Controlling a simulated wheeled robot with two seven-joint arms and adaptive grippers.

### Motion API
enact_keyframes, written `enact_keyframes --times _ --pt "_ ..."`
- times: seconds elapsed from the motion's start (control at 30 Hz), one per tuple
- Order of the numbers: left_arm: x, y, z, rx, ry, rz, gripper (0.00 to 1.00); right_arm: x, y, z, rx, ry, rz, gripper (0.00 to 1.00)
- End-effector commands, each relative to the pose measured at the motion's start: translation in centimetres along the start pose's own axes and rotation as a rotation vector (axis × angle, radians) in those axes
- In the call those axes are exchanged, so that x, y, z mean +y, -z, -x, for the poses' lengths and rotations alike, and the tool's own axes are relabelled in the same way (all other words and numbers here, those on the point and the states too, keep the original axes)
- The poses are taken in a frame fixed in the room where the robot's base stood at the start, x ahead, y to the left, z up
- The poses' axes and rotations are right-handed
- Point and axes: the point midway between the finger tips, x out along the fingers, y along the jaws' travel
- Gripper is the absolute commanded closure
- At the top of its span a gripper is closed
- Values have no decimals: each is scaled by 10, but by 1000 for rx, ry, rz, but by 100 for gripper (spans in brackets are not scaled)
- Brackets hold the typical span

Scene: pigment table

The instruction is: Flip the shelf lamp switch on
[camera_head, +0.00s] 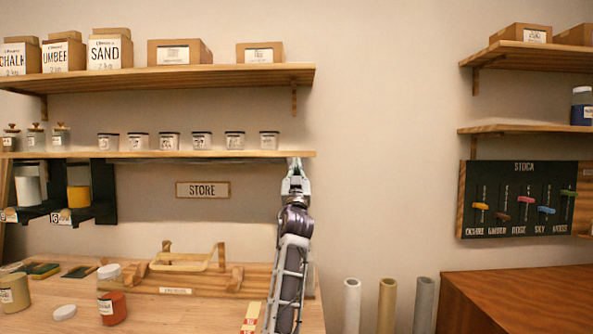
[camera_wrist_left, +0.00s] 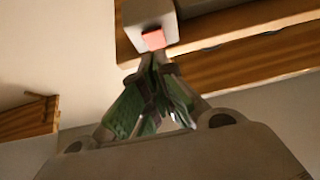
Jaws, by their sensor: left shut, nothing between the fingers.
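My left gripper (camera_head: 295,181) is shut and empty, raised at the right end of the lower left shelf (camera_head: 200,154). In the left wrist view the closed fingertips (camera_wrist_left: 157,60) point up at a pale switch box (camera_wrist_left: 147,14) with a small red switch (camera_wrist_left: 154,40) on it. The tips are right by the red switch; I cannot tell whether they touch it. In the head view the gripper mostly hides the switch. A thin strip (camera_head: 200,161) runs under the shelf; I cannot tell whether it is a lit lamp. My right gripper is not in view.
Several lidded jars (camera_head: 200,140) line the lower shelf. A STORE sign (camera_head: 202,189) hangs below it. Wooden racks, pots and a workbench (camera_head: 190,315) lie beneath. Three tubes (camera_head: 387,305) stand right of my arm. A STOCK slider board (camera_head: 523,200) hangs at right.

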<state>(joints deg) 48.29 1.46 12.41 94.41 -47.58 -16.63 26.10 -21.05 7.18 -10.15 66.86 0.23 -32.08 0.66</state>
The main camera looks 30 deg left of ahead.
Motion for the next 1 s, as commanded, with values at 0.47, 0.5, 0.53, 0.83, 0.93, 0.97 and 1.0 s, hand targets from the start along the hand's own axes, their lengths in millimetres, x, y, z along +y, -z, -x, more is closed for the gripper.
enact_keyframes --times 0.47,0.5,0.53,0.83,0.93,0.97,1.0 --pt "0 -13 -13 0 1 -1 100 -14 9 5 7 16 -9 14" --pt "0 -13 -13 0 1 -1 100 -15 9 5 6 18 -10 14" --pt "0 -13 -13 0 1 -1 100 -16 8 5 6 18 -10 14" --pt "0 -14 -13 0 1 0 100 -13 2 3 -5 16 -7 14" --pt "0 -15 -14 1 1 1 100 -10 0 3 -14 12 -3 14" --pt "0 -16 -14 1 1 1 100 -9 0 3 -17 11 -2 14" --pt "0 -16 -14 1 1 1 100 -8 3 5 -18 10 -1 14"
